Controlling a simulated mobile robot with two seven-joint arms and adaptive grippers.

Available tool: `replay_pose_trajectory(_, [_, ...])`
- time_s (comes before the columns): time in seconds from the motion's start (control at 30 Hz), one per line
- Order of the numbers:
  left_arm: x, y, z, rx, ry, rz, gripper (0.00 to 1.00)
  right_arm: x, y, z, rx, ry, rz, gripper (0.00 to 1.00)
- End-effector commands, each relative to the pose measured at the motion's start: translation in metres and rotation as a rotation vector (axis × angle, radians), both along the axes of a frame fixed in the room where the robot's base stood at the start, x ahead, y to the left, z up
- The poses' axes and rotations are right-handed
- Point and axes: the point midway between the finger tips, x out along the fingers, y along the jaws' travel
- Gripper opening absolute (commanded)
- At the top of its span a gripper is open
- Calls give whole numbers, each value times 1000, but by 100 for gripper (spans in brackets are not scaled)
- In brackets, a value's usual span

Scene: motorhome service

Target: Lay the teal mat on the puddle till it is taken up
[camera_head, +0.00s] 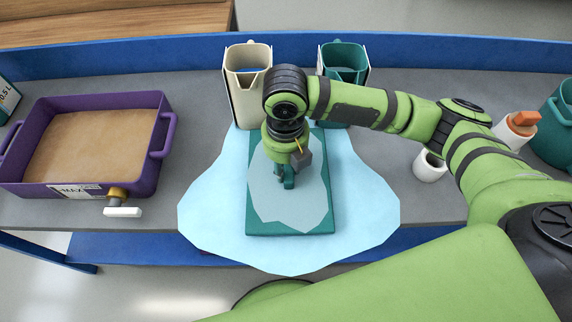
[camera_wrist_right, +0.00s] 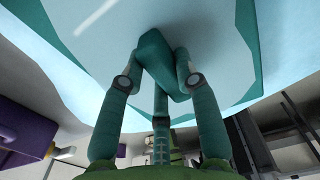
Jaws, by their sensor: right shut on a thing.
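The teal mat (camera_head: 257,220) lies flat over the middle of the pale blue puddle (camera_head: 365,205). An irregular pale patch covers much of the mat's top. The puddle shows around the mat on all sides and reaches past the counter's front edge in the picture. My right gripper (camera_head: 288,182) points down and is shut on the mat's raised teal grip. In the right wrist view the fingers (camera_wrist_right: 160,85) close around the teal grip (camera_wrist_right: 158,58), with the mat (camera_wrist_right: 247,35) behind it. My left gripper is not in view.
Behind the mat stand a cream jug (camera_head: 243,95) and a teal jug (camera_head: 345,62). A purple tray (camera_head: 160,120) with brown contents and a tap is at left. At right are a white cup (camera_head: 428,168), an orange-topped white item (camera_head: 512,130) and a dark teal container (camera_head: 557,125).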

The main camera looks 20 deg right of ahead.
Motion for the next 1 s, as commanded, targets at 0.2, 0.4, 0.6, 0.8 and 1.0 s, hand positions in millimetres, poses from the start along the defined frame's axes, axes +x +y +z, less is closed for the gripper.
replay_pose_trajectory(0.2, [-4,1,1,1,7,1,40,0,0,-11,1,-1,0,0])
replay_pose_trajectory(0.4, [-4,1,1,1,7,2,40,0,-1,-14,0,-1,0,0])
replay_pose_trajectory(0.6, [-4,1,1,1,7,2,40,0,-1,-14,0,-1,0,55])
replay_pose_trajectory(0.8, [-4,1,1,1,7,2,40,0,-1,-14,0,-1,0,55])
replay_pose_trajectory(1.0, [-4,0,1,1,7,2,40,1,0,3,1,-4,0,55])
